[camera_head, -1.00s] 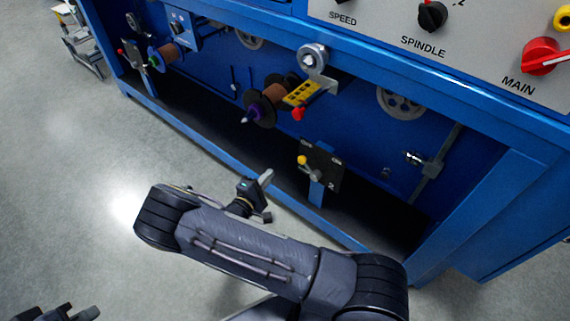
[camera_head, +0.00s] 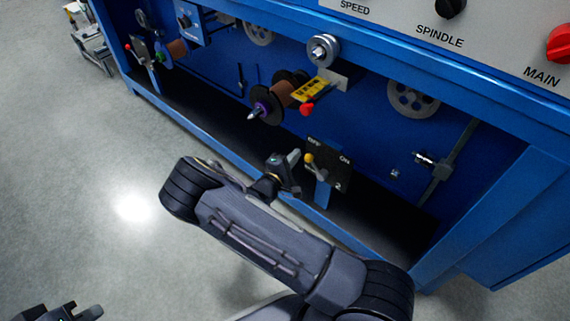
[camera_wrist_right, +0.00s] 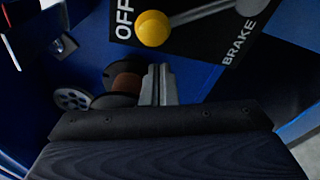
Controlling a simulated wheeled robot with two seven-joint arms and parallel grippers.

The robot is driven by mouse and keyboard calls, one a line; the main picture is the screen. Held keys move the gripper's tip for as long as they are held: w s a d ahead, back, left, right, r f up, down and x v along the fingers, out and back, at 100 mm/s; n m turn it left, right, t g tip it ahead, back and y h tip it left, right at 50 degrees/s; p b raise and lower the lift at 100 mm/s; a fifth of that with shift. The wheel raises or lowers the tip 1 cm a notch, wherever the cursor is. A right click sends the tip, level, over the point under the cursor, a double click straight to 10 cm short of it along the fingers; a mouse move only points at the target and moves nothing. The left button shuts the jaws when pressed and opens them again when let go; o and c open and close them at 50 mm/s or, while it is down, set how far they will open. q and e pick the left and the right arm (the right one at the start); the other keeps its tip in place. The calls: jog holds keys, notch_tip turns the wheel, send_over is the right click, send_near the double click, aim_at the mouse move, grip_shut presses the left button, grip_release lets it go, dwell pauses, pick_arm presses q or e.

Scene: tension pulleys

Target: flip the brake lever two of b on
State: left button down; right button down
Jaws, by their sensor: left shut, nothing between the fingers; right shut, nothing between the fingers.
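The brake lever (camera_head: 318,170) has a yellow knob and is mounted on a dark plate (camera_head: 342,168) marked OFF and ON low on the blue machine. The knob leans to the OFF side. In the right wrist view the yellow knob (camera_wrist_right: 153,28) sits beside the OFF lettering, with BRAKE on the plate. My right gripper (camera_head: 294,158) is shut and empty, just left of the knob; its fingertips (camera_wrist_right: 160,72) show below the knob. I cannot tell whether they touch. My left gripper (camera_head: 92,314) is shut and empty at the bottom left, mostly out of frame.
Above the lever are a copper-coloured spool (camera_head: 281,95), a yellow arm with a red knob (camera_head: 306,110) and a metal roller (camera_head: 323,48). Another lever plate (camera_head: 140,50) stands far left. The blue lower rail (camera_head: 225,150) runs in front.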

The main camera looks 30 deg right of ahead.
aim_at(305, 158)
pick_arm(q)
jog(key=shift+f, duration=0.2)
pick_arm(e)
jog(key=shift+s+d+r, duration=0.1)
jog(key=shift+s+r, duration=0.1)
jog(key=shift+s, duration=0.35)
jog(key=shift+s+d+r, duration=0.1)
jog(key=shift+s+r, duration=0.1)
jog(key=shift+s, duration=0.3)
